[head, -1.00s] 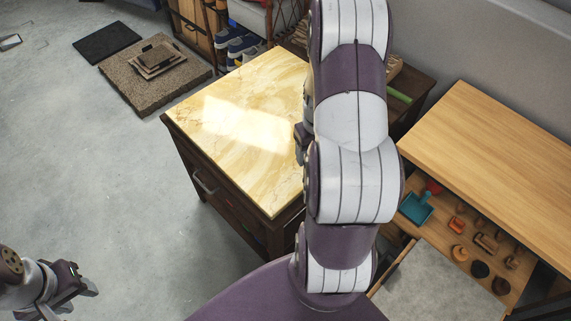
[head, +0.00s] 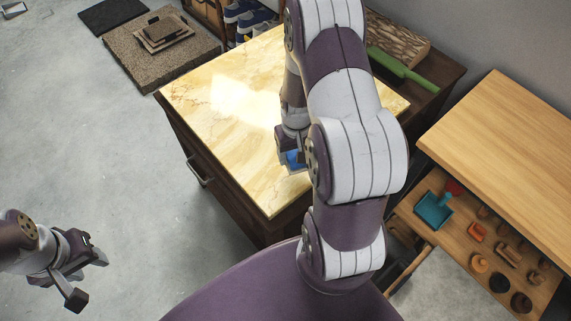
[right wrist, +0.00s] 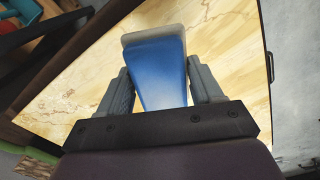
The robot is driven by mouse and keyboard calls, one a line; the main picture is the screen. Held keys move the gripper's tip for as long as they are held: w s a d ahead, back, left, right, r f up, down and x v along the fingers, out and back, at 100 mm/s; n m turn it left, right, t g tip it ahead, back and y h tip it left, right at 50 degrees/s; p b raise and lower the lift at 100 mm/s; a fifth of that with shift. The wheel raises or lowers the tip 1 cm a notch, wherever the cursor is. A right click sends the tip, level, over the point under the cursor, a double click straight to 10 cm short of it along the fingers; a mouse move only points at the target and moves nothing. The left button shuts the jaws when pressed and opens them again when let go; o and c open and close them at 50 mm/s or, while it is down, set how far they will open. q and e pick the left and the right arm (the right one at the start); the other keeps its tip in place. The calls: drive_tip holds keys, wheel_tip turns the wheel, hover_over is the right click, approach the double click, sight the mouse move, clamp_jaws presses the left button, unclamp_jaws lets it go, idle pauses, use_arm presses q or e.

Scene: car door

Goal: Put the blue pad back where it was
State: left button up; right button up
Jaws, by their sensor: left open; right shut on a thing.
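The blue pad (right wrist: 157,70) is in my right gripper (right wrist: 160,90), between its two fingers, in the right wrist view. It has a blue face and a pale edge at its far end. In the head view a small part of the blue pad (head: 293,159) shows beside my right gripper (head: 288,150), in front of the yellow marble top (head: 225,110) of a dark cabinet. Whether the pad touches the top I cannot tell. My right arm hides part of the top. My left gripper (head: 82,280) is open and empty over the floor at the lower left.
A wooden table (head: 510,150) stands at the right, with an open drawer holding a teal scoop (head: 434,209) and several small items. A green-handled tool (head: 403,70) lies behind my arm. The left part of the marble top is clear.

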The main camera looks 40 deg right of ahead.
sight(285, 171)
drive_tip(key=shift+w+a+f, duration=0.3)
drive_tip(key=shift+a+f, duration=0.1)
drive_tip(key=shift+a, duration=0.1)
drive_tip(key=shift+w+a+f, duration=0.25)
drive_tip(key=shift+a+f, duration=0.1)
drive_tip(key=shift+a, duration=0.15)
drive_tip(key=shift+w+a+f, duration=0.1)
drive_tip(key=shift+f, duration=1.95)
drive_tip(key=shift+f, duration=0.1)
drive_tip(key=o, duration=1)
wheel_tip(285, 171, up, 12)
drive_tip(key=shift+f+p, duration=0.1)
drive_tip(key=shift+p, duration=0.2)
drive_tip(key=s+a+r+n, duration=0.1)
drive_tip(key=s+a+r, duration=0.1)
drive_tip(key=a+r, duration=0.1)
drive_tip(key=s+a+r+n+t, duration=0.1)
drive_tip(key=a+r, duration=0.2)
drive_tip(key=a, duration=0.1)
drive_tip(key=s+a+r+n, duration=0.1)
drive_tip(key=s+a+r, duration=0.1)
drive_tip(key=a+r, duration=0.1)
drive_tip(key=shift+s+a+n, duration=0.3)
drive_tip(key=shift+s+a, duration=0.05)
drive_tip(key=shift+a, duration=0.35)
